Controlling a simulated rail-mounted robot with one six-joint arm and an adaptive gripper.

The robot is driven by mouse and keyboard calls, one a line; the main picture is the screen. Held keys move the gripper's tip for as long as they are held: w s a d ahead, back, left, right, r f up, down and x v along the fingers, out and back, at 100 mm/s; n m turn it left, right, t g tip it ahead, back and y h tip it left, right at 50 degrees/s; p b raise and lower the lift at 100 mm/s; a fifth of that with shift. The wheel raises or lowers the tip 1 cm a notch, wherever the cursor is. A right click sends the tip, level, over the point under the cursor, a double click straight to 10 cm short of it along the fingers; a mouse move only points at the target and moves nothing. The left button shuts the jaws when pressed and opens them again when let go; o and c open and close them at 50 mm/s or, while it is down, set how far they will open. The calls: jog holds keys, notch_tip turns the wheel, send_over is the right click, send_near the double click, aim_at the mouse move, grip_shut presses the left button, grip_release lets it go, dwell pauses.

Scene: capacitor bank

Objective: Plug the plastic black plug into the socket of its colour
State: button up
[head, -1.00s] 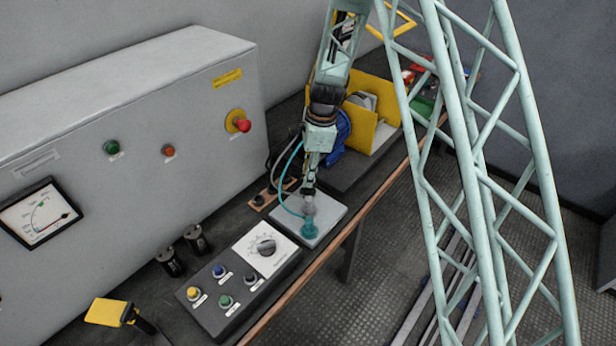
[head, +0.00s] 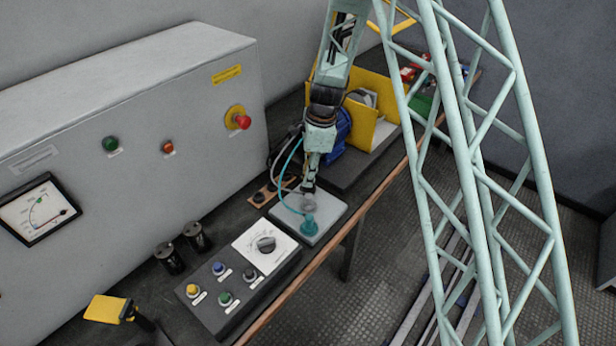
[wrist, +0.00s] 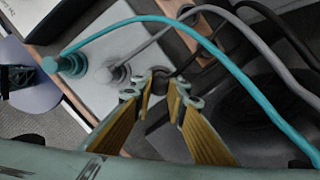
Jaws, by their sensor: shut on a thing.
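The black plug (wrist: 160,76) shows as a small dark shape between the fingertips of my gripper (wrist: 160,88) in the wrist view; a black cable (wrist: 207,62) runs from near it. My gripper (head: 309,186) is shut on the plug, over the far end of the pale socket plate (head: 331,214). A teal plug (head: 309,225) and a grey plug (head: 308,204) stand upright on the plate, and both show in the wrist view, teal (wrist: 70,64) and grey (wrist: 118,74). The black socket is hidden, so I cannot tell whether the plug touches it.
Teal (wrist: 215,45) and grey (wrist: 228,28) cables arch close beside my gripper. A brown strip (head: 258,203) with dark fittings lies left of the plate. A button box (head: 222,310) is nearer, and a blue motor (head: 341,135) stands behind. The bench edge is right.

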jog(key=shift+f, duration=0.1)
dwell(0.3)
jog(key=o, duration=0.9)
jog(key=shift+r, duration=0.2)
jog(key=shift+d+r, duration=0.3)
jog(key=shift+r, duration=1.6)
jog(key=shift+d+r, duration=0.3)
jog(key=shift+r, duration=1.65)
jog(key=shift+d+r, duration=0.3)
jog(key=shift+r, duration=1.6)
